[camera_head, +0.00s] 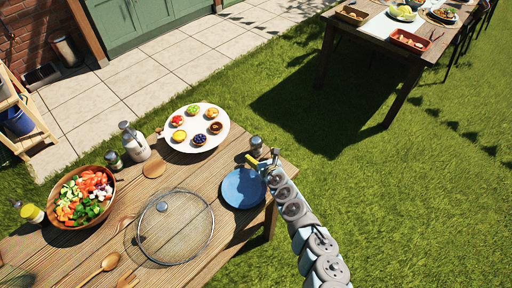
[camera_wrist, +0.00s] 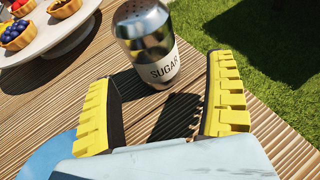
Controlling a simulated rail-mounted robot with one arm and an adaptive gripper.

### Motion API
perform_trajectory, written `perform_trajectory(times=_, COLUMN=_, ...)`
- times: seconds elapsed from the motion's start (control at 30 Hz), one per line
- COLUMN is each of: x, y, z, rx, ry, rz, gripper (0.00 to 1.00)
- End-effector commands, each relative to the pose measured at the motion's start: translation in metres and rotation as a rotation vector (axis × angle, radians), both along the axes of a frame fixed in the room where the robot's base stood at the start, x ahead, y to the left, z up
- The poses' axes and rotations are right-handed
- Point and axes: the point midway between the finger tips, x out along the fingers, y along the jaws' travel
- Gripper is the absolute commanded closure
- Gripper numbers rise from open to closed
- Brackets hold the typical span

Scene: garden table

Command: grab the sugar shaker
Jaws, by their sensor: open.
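The sugar shaker (camera_wrist: 147,42) has a shiny metal top with holes and a pale band reading "SUGAR". It stands upright on the wooden table (camera_wrist: 105,75). In the head view the shaker (camera_head: 256,142) is small, near the table's right end. My gripper (camera_wrist: 165,95) is open and empty, with yellow ridged fingers. In the wrist view the shaker is just beyond the fingertips, roughly centred between them and a little left. In the head view my gripper (camera_head: 259,161) is close beside the shaker, on its near side.
A blue plate (camera_head: 242,188) lies just left of my gripper. A white stand with tarts (camera_head: 221,120) is left of the shaker. Grass lies beyond the table's right edge.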

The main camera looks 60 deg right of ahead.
Motion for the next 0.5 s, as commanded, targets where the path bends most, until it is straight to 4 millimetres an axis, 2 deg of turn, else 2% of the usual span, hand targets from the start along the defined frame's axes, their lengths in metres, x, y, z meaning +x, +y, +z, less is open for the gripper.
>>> perform_trajectory(times=0.5, x=0.019, y=-0.014, z=-0.008, rx=0.000, ry=-0.004, rz=-0.002, gripper=0.14)
